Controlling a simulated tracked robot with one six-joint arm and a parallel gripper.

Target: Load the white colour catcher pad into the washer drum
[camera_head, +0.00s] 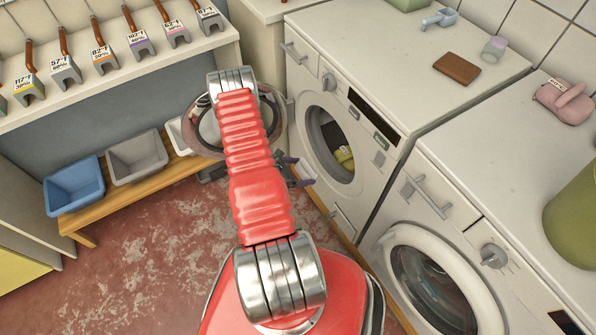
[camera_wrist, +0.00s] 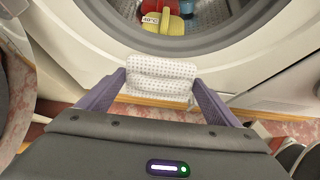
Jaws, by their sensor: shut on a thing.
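In the wrist view my gripper (camera_wrist: 160,88) is shut on the white colour catcher pad (camera_wrist: 161,72), a small dotted white rectangle held between the two purple fingers. The pad is just outside the open washer drum (camera_wrist: 218,18), below its front rim. Yellow, red and blue things (camera_wrist: 165,20) lie inside the drum. In the head view the drum opening (camera_head: 322,130) of the far washer shows something yellow inside.
The washer's round door (camera_head: 275,118) stands open to the left, partly behind my arm. A second washer with a closed door (camera_head: 432,285) stands nearer on the right. A wooden bench (camera_head: 150,186) holds blue and grey bins. The red floor at the left is clear.

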